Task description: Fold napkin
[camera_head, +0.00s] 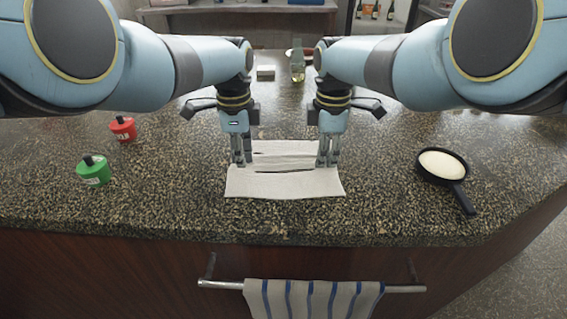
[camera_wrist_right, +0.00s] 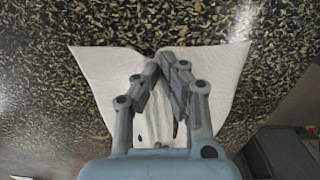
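A white napkin (camera_head: 285,184) lies on the speckled counter below both grippers. Its far part is rumpled, with dark slits between its layers. My left gripper (camera_head: 242,164) points down at its left side, fingers close together; whether cloth is between them I cannot tell. My right gripper (camera_head: 327,164) is at its right side. In the right wrist view, the right fingertips (camera_wrist_right: 161,65) come together at the napkin (camera_wrist_right: 220,75), whose edge puckers inward there; they look shut on the cloth. The fingers hide part of the napkin.
A green container (camera_head: 93,172) and a red one (camera_head: 122,130) stand at the left. A black pan (camera_head: 460,191) with pale contents is at the right. A bottle (camera_head: 297,66) stands behind. A striped towel (camera_head: 312,300) hangs from the front rail. Counter around the napkin is clear.

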